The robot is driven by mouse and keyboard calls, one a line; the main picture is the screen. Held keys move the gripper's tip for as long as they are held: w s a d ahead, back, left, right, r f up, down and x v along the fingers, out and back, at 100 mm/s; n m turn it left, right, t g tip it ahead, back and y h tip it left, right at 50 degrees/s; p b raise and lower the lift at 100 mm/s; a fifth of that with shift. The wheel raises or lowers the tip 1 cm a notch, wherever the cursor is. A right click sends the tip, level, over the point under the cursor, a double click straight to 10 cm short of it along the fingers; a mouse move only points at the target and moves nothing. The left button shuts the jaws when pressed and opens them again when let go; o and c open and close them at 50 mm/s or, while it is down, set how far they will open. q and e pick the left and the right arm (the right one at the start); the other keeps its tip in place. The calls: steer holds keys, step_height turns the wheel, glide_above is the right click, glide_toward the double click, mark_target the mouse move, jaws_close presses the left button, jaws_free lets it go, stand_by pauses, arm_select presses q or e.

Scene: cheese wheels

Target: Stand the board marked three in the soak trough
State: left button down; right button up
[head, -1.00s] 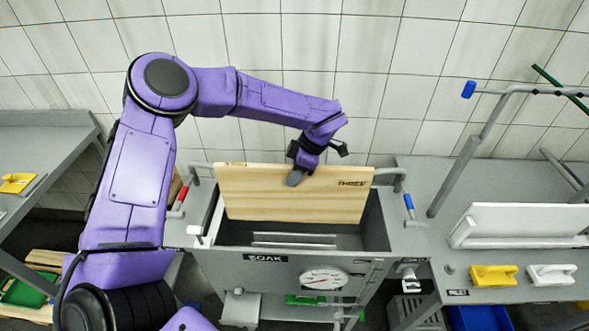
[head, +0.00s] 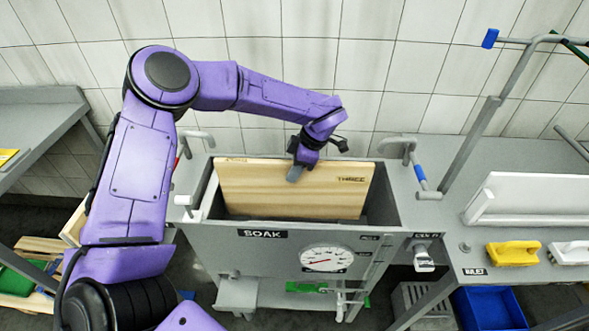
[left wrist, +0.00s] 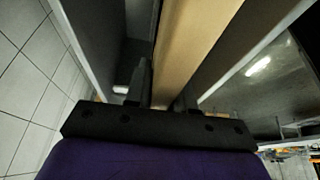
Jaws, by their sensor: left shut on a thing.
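The wooden board marked THREE (head: 290,198) stands nearly upright in the soak trough (head: 225,232). Its lower part is below the trough's front rim and hidden, and its top edge still shows above the rim. My left gripper (head: 296,172) is shut on the board's top edge near the middle. In the left wrist view the left gripper's fingers (left wrist: 161,92) lie on both sides of the board (left wrist: 195,40), with the grey trough walls to either side. Whether the board touches the trough floor is hidden. My right gripper is not in view.
A gauge (head: 327,258) and a tap (head: 424,258) are on the trough's front. On the right bench are a white board (head: 530,198), a yellow brush (head: 513,253) and a white brush (head: 570,252). A blue crate (head: 488,308) sits below.

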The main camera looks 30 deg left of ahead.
arm_select(q)
steer(key=b, duration=0.4)
glide_above(294, 205)
step_height(294, 205, down, 4)
steer(key=shift+w+a+f+b, duration=0.15)
steer(key=shift+f+b, duration=0.65)
steer(key=shift+f, duration=1.1)
steer(key=shift+w+f+b, duration=0.15)
steer(key=shift+f+b, duration=0.7)
steer(key=shift+f, duration=1)
steer(key=shift+w+a+f+b, duration=0.15)
steer(key=shift+f+b, duration=0.65)
steer(key=shift+f, duration=1.1)
steer(key=shift+d, duration=0.1)
steer(key=c, duration=0.9)
jaws_free()
steer(key=shift+s, duration=0.1)
